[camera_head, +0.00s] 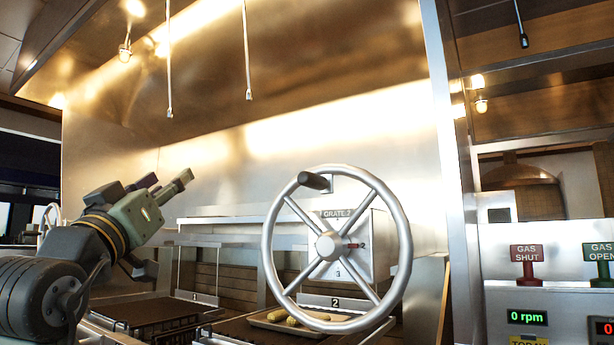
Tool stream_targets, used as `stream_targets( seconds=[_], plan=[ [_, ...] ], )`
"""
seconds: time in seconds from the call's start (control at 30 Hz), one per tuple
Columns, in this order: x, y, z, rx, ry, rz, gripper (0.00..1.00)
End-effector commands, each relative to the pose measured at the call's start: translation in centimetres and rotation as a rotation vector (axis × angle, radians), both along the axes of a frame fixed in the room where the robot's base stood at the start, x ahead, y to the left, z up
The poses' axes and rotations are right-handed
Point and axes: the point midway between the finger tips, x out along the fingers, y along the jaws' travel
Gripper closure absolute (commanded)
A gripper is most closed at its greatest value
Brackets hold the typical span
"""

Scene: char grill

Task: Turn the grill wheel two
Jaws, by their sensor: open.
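The grill wheel (400,222) is a large silver handwheel with several spokes and a round hub (326,246). A dark crank knob (314,181) sits on its rim at the upper left. Behind it is a metal box (362,228) labelled "GRATE 2" with a red pointer (354,245) beside the "2" mark. A plate marked 2 (336,302) shows below, through the wheel. My gripper (168,221) is at the left, apart from the wheel, with its fingers spread and nothing between them.
A tray with corn (262,324) lies low behind the wheel. A dark grate (150,316) is at lower left. Gas shut (526,262) and gas open (602,266) controls stand at right near a "0 rpm" display (527,317). Two rods (247,60) hang above.

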Motion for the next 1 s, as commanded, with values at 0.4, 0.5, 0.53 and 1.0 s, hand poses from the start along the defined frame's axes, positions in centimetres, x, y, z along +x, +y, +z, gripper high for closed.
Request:
stream_targets(
  seconds=[0.4, 0.5, 0.53, 1.0],
  plan=[
    [1.8, -16.9, 2.4, 0.182, 0.548, -0.417, 0.57],
    [2.0, -17.6, 2.3, 0.190, 0.570, -0.429, 0.57],
    [2.2, -17.7, 2.3, 0.190, 0.572, -0.430, 0.57],
    [9.1, -21.6, 2.5, 0.188, 0.570, -0.429, 0.57]
  ],
)
